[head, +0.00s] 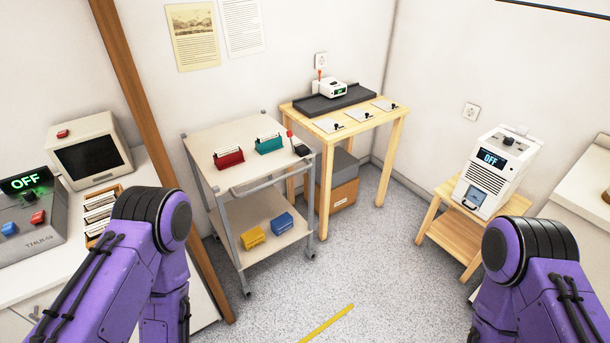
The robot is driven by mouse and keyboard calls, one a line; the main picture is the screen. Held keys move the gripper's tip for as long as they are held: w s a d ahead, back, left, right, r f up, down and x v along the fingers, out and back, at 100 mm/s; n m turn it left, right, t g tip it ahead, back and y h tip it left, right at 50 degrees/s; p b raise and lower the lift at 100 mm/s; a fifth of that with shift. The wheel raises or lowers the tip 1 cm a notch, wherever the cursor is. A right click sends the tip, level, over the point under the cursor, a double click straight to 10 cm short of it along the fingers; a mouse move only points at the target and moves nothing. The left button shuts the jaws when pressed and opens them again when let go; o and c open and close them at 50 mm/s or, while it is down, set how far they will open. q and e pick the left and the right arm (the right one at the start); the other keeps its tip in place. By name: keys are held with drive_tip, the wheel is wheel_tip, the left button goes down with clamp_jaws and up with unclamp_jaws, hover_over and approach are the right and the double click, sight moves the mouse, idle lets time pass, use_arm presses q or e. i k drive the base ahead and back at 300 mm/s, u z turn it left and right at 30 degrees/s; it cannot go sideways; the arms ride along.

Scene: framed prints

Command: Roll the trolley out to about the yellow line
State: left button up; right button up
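The trolley (252,166) stands left of centre against the wall side, a grey metal frame on castors with two pale shelves. A push handle (258,183) runs along its near side. Its top shelf carries a red card box (229,158), a teal card box (269,144) and a small black device with a red knob (299,148). Its lower shelf carries a yellow box (253,238) and a blue box (282,223). The yellow line (326,323) lies on the floor in front of the trolley, apart from it. Both my grippers are out of view; only my purple arms show.
A wooden table (369,121) stands close right of the trolley, with a cardboard box (341,188) beneath. A white counter (150,187) and brown post (137,98) are left. A stool (449,228) bearing a white machine (498,172) stands right. The middle floor is clear.

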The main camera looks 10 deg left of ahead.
sight(257, 206)
drive_tip(key=z, duration=0.2)
drive_tip(key=i, duration=1.1)
drive_tip(key=u, duration=0.45)
